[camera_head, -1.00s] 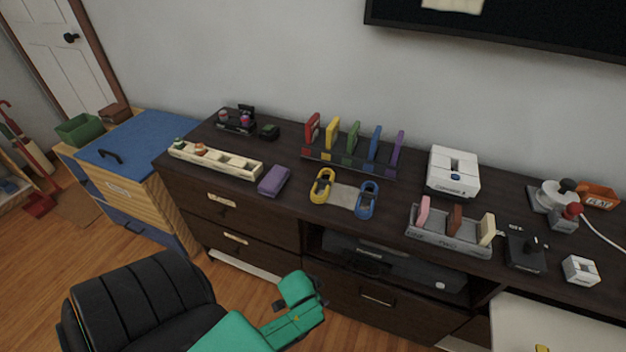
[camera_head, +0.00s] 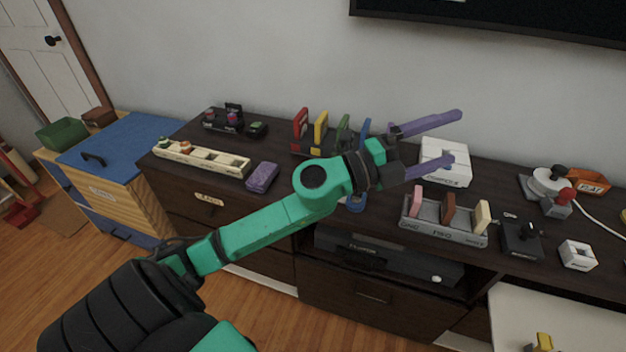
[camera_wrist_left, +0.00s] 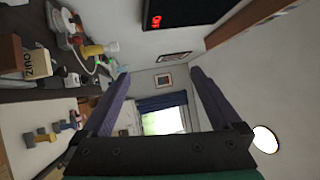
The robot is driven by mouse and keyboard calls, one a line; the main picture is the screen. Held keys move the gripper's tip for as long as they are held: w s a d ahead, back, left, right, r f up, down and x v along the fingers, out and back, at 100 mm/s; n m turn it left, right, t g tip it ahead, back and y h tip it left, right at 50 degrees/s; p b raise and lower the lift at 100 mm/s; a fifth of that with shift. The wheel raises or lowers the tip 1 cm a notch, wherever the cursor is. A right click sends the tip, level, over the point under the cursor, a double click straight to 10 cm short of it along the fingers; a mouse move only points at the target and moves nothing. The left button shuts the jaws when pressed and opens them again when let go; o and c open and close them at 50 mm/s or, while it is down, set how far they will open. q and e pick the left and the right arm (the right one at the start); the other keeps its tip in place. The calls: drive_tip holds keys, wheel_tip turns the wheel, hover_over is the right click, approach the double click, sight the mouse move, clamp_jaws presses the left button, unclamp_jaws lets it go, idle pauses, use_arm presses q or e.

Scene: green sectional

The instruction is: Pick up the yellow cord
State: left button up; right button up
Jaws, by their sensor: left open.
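The yellow cord seen a second ago on the front of the dark cabinet is now hidden behind my left arm in the head view. A small part of the blue coiled cord (camera_head: 355,205) shows just below the arm. My left gripper (camera_head: 457,137) is open and empty, its two purple fingers spread and pointing right, in front of the white box. In the left wrist view the open fingers (camera_wrist_left: 160,75) frame a far wall and window, with nothing between them. My right gripper is in neither view.
The dark cabinet top (camera_head: 208,140) carries a purple case (camera_head: 262,177), a cream tray (camera_head: 203,158), a rack of coloured upright pieces (camera_head: 300,125), a grey holder (camera_head: 440,231) and a white box (camera_head: 446,160). A white table (camera_head: 575,325) stands at the lower right.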

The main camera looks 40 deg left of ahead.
use_arm(q)
wheel_tip(320, 180, down, 10)
drive_tip(key=a+m+g+y, duration=0.2)
drive_tip(key=m+g+y, duration=0.2)
drive_tip(key=m+g, duration=0.45)
drive_tip(key=s+a+f+n+g+y, duration=0.15)
drive_tip(key=a+y, duration=0.45)
drive_tip(key=a, duration=0.6)
drive_tip(key=s+a+f+n+g+y, duration=0.15)
drive_tip(key=a+y, duration=0.35)
drive_tip(key=a, duration=0.8)
drive_tip(key=shift+g, duration=0.45)
drive_tip(key=p+x, duration=0.1)
drive_tip(key=x, duration=1.3)
drive_tip(key=shift+s+d+f+p, duration=0.1)
drive_tip(key=shift+d+f+p, duration=0.05)
drive_tip(key=shift+f+p, duration=0.25)
drive_tip(key=c, duration=1.5)
